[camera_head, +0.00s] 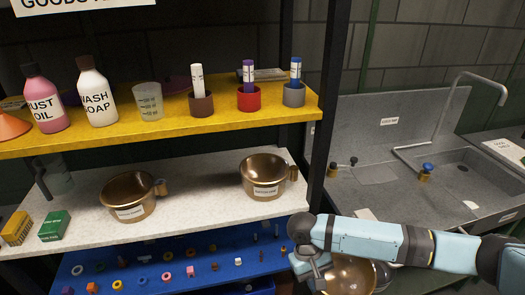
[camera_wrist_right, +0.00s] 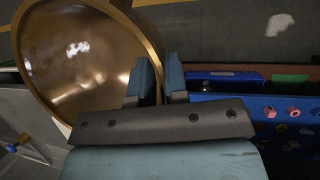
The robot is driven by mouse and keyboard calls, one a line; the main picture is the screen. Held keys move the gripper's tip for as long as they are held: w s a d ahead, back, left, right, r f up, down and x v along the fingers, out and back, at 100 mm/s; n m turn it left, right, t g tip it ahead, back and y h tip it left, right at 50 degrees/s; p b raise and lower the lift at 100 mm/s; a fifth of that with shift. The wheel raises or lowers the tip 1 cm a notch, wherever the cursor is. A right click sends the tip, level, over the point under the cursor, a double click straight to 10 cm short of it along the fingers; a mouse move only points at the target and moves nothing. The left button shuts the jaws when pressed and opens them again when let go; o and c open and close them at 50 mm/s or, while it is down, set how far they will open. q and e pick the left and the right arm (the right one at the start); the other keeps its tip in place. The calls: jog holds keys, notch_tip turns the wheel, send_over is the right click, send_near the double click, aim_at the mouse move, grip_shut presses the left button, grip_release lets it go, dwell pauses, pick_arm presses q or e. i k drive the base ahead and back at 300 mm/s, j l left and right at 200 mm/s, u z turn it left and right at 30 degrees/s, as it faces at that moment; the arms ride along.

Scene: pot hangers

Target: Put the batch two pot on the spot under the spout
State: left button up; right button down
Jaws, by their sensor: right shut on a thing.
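My right gripper (camera_head: 312,268) is shut on a brass-coloured pot (camera_head: 350,276) low in front of the shelves. In the right wrist view, the pot (camera_wrist_right: 85,60) is tilted, its hollow inside shows, and the fingers (camera_wrist_right: 162,82) are at its right edge. No label shows on this pot, so I cannot tell its batch. Two similar pots with white labels stand on the white shelf, one at the left (camera_head: 128,196) and one at the right (camera_head: 263,177); I cannot read them surely. A tall curved spout (camera_head: 472,76) rises at the grey sink (camera_head: 455,162). My left gripper is not in view.
A yellow shelf (camera_head: 225,121) holds bottles and cups above the white shelf (camera_head: 205,180). A blue board (camera_head: 210,252) with small parts lies below. A dark post (camera_head: 327,110) stands between shelves and sink. The counter carries small brass fittings (camera_head: 427,171).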

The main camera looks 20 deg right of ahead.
aim_at(462, 185)
jog(key=l, duration=0.85)
jog(key=l+u, duration=0.15)
jog(key=l, duration=0.7)
jog(key=k+l, duration=0.1)
jog(key=l, duration=0.75)
jog(key=k+l+u, duration=0.15)
jog(key=l, duration=1.5)
jog(key=i+l, duration=0.1)
jog(key=l, duration=0.25)
jog(key=i+l, duration=0.15)
jog(key=l, duration=0.2)
jog(key=i+l+u, duration=0.1)
jog(key=l, duration=0.25)
